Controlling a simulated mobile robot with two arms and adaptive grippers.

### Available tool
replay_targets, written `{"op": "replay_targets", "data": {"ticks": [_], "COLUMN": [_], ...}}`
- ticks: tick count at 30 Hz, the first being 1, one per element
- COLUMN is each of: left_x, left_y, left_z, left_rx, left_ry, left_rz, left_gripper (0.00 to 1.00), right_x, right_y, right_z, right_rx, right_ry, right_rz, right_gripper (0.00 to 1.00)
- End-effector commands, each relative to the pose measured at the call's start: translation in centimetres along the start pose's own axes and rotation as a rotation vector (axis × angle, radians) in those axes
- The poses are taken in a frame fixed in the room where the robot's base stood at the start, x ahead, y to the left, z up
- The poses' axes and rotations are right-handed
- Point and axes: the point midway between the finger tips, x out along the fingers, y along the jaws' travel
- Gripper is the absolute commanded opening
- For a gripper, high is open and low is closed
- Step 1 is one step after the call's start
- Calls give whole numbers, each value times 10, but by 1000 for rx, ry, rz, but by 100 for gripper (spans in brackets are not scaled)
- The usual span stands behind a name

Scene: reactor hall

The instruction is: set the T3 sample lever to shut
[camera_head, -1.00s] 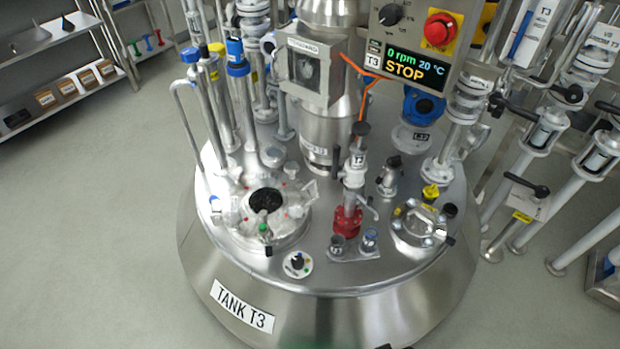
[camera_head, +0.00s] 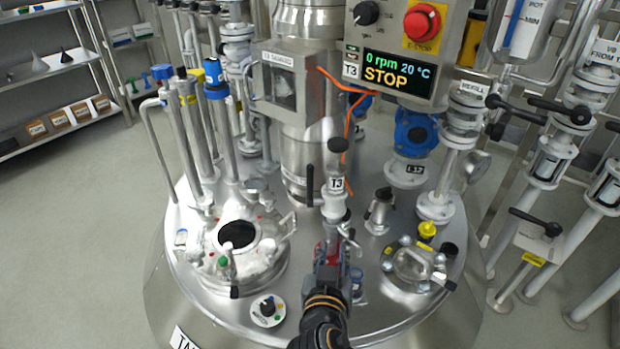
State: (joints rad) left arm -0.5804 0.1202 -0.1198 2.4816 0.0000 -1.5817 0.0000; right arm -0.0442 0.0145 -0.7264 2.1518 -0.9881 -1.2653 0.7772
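My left gripper is not in view.
A round open hatch (camera_head: 237,236) lies left of the fitting and a clamped sight glass (camera_head: 413,266) lies right. A small sample vial (camera_head: 356,275) is beside my gripper. The control box (camera_head: 402,55) reads STOP, above right. Upright pipes (camera_head: 200,130) crowd the left side.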

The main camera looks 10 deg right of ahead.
Motion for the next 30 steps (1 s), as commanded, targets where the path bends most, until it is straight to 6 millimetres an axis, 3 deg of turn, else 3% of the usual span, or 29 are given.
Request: {"op": "replay_targets", "data": {"ticks": [1, 4, 8, 11, 24, 30], "left_x": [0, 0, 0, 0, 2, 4], "left_y": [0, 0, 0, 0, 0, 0], "left_z": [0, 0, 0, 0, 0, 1], "left_rx": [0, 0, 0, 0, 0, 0], "left_ry": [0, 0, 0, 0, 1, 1], "left_rz": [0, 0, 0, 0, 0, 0], "left_gripper": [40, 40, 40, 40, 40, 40], "right_x": [-4, -14, -22, -16, 67, 96], "right_y": [-17, -38, -51, -54, -56, -57], "right_z": [-25, -57, -76, -81, -108, -116], "right_rx": [17, 47, 65, 67, 65, 65], "right_ry": [95, 229, 311, 326, 323, 320], "right_rz": [-13, -35, -52, -55, -52, -52], "right_gripper": [23, 23, 23, 23, 23, 23]}}
